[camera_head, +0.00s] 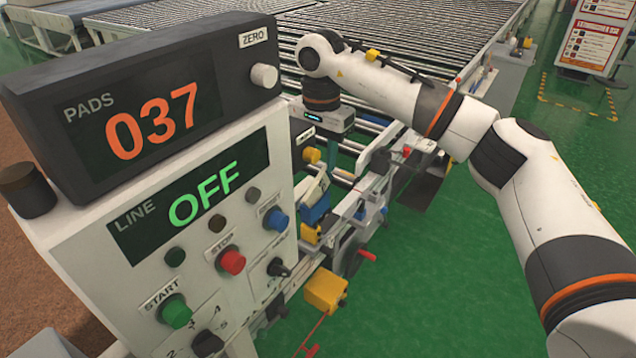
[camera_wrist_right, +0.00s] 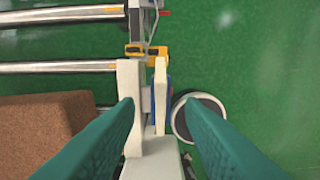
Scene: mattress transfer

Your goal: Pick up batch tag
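A white card that looks like the batch tag (camera_head: 317,187) stands upright in a blue holder (camera_head: 316,210) beside the control box. In the right wrist view the tag (camera_wrist_right: 160,92) shows edge-on as a narrow pale strip, with a bit of blue beside it. My right gripper (camera_head: 333,148) points down just above the tag. In the right wrist view its two teal fingers (camera_wrist_right: 160,108) are spread apart, with the tag in line with the gap between them. No contact shows. My left gripper is not in view.
The control box (camera_head: 130,265) with its PADS 037 display and LINE OFF screen stands close on the left. A roller conveyor (camera_head: 400,30) lies behind. A yellow box (camera_head: 325,290) and red crank (camera_head: 366,255) sit low nearby.

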